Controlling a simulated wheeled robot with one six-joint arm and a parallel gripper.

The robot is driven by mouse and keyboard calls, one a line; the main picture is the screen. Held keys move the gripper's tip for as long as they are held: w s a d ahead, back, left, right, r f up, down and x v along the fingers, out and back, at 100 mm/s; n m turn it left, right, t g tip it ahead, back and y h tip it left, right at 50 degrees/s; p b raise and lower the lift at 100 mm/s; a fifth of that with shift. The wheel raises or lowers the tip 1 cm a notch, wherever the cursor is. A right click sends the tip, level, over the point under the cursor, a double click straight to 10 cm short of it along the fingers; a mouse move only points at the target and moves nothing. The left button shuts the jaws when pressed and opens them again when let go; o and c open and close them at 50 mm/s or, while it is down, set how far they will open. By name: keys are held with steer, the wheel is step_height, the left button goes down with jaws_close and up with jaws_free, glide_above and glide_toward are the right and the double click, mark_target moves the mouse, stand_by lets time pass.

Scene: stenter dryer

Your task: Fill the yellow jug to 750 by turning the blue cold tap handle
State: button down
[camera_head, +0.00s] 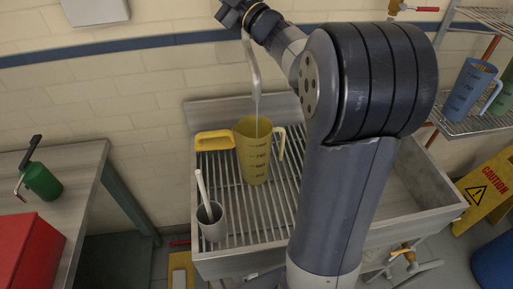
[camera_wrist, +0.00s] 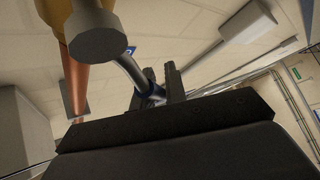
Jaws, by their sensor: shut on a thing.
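The yellow jug (camera_head: 254,165) stands upright on the slatted sink rack, under the end of the metal spout (camera_head: 251,62). A thin pale stream shows between the spout and the jug's mouth. Dark marks run down the jug's side, but I cannot read the water level. My gripper (camera_head: 232,12) is at the top of the head view, by the upper end of the spout. In the wrist view my gripper (camera_wrist: 157,88) is shut on the tap handle (camera_wrist: 128,67), a metal lever with blue near its end. The handle is hidden in the head view.
A yellow brush (camera_head: 214,140) lies left of the jug. A grey cup (camera_head: 212,228) with a white stick stands front left on the rack. A blue jug (camera_head: 468,92) sits on the right shelf. My arm covers the sink's middle. A copper pipe (camera_wrist: 75,85) runs near my gripper.

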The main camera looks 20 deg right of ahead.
stand_by(0.4)
steer(key=m+t+b, duration=0.1)
steer(key=d+r+m+t+h+b, duration=0.1)
steer(key=m+b, duration=0.1)
steer(key=d+m+t+h+b, duration=0.1)
steer(key=m, duration=0.1)
steer(key=shift+s+d+r, duration=0.15)
steer(key=shift+s+r, duration=0.05)
steer(key=shift+r, duration=0.15)
stand_by(5.8)
steer(key=shift+w+a+f+n+g+y+p, duration=0.15)
steer(key=shift+a+f+n+g+y, duration=0.2)
steer(key=shift+n, duration=0.3)
steer(key=shift+s+a+f+n+g+y+p, duration=0.15)
steer(key=shift+a+n+g+y, duration=0.25)
steer(key=shift+n, duration=0.3)
steer(key=shift+w+a+f+n+g+y+p, duration=0.2)
steer(key=shift+n+g, duration=0.25)
steer(key=shift+n, duration=0.2)
